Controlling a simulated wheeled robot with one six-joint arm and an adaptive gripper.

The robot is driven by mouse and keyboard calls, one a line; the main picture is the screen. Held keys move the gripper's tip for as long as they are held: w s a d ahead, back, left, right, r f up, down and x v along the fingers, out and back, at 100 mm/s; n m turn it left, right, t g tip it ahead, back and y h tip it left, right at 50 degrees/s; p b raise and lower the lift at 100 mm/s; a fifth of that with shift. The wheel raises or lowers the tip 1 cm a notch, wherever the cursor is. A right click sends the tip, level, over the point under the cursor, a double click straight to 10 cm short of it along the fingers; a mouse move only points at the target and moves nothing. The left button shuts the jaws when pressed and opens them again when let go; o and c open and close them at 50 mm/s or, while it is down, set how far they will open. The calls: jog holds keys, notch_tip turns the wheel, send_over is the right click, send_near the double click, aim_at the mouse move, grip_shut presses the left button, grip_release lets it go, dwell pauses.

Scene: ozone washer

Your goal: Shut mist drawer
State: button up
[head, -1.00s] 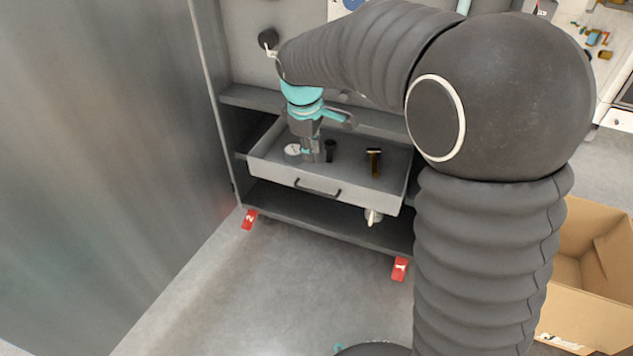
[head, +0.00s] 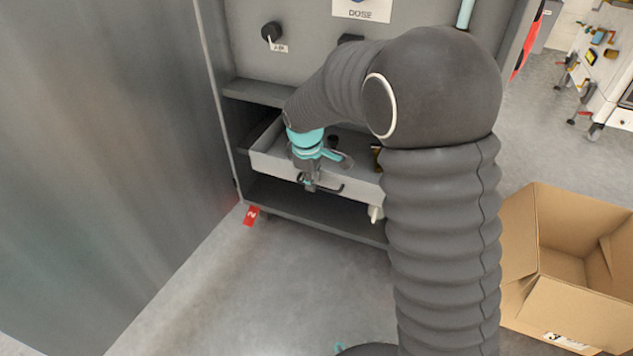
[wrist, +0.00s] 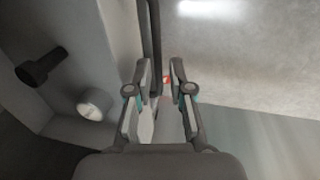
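The mist drawer (head: 270,166) is a grey tray pulled out of the cabinet in the head view. Its dark bar handle (head: 334,188) is on the front face and also shows as a dark bar in the wrist view (wrist: 154,40). My gripper (head: 310,183) points down at the drawer's front, by the left part of the handle. In the wrist view my gripper (wrist: 161,72) is open, fingers apart, with the handle bar's near end close to the left finger. I cannot tell whether they touch. My arm hides the drawer's right end.
Inside the drawer are a black cylinder (wrist: 42,66) and a white round piece (wrist: 94,104). A white tap (head: 375,213) hangs below the drawer. A cardboard box (head: 520,290) stands open at right. A grey wall panel (head: 90,150) rises at left. Floor in front is clear.

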jog(key=shift+f, duration=0.35)
jog(key=shift+c, duration=0.3)
grip_shut()
jog(key=w, duration=0.2)
jog(key=w+d+p, duration=0.1)
jog(key=w, duration=0.1)
jog(key=shift+d+r, duration=0.1)
jog(key=shift+d, duration=0.1)
jog(key=shift+w+d+p, duration=0.1)
jog(key=shift+w+p, duration=0.15)
jog(key=shift+p, duration=0.05)
